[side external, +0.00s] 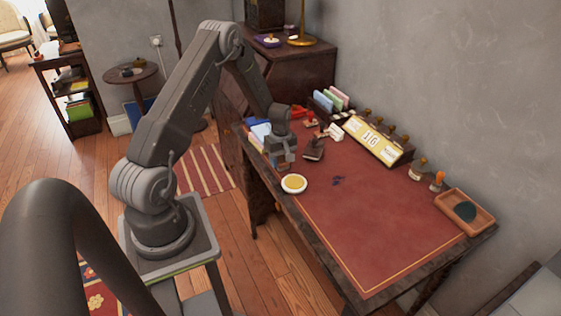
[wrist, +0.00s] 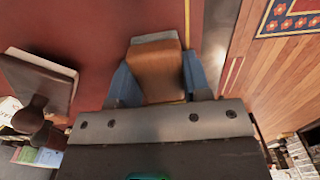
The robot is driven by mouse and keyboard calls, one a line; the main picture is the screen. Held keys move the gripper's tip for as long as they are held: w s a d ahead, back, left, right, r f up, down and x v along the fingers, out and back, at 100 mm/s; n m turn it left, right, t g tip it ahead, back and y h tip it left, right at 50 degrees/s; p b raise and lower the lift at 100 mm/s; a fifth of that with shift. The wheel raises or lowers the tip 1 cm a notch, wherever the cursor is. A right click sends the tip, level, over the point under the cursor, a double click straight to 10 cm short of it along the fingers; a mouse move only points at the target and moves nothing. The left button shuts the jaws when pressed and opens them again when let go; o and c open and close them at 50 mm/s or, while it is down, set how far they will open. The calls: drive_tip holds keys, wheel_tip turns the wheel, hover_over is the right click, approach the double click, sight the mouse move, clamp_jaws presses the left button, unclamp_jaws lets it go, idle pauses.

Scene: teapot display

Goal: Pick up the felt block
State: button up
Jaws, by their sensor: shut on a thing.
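The felt block shows in the wrist view as a brown wooden block (wrist: 158,75) with a grey felt strip along its far edge. My gripper (wrist: 157,82) has one blue finger on each side of it and is shut on it. In the side view my gripper (side external: 281,160) points down over the left end of the red-topped desk (side external: 375,225), behind the small yellow dish. The block is mostly hidden by the fingers there. I cannot tell whether it touches the desk top.
A round white-rimmed dish with yellow contents (side external: 294,184) stands just in front of my gripper. A dark knobbed blotter (side external: 314,150) is close on its right, also in the wrist view (wrist: 40,82). A calendar stand (side external: 372,140) lines the back. The desk's middle is mostly clear.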

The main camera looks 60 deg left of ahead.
drive_tip(key=shift+r, duration=0.55)
drive_tip(key=r, duration=0.2)
drive_tip(key=s+r, duration=0.1)
drive_tip(key=r, duration=0.1)
drive_tip(key=shift+a, duration=0.3)
drive_tip(key=s+a+r, duration=0.4)
drive_tip(key=s+r, duration=0.2)
drive_tip(key=s, duration=0.3)
drive_tip(key=shift+s+a, duration=0.25)
drive_tip(key=shift+a, duration=0.1)
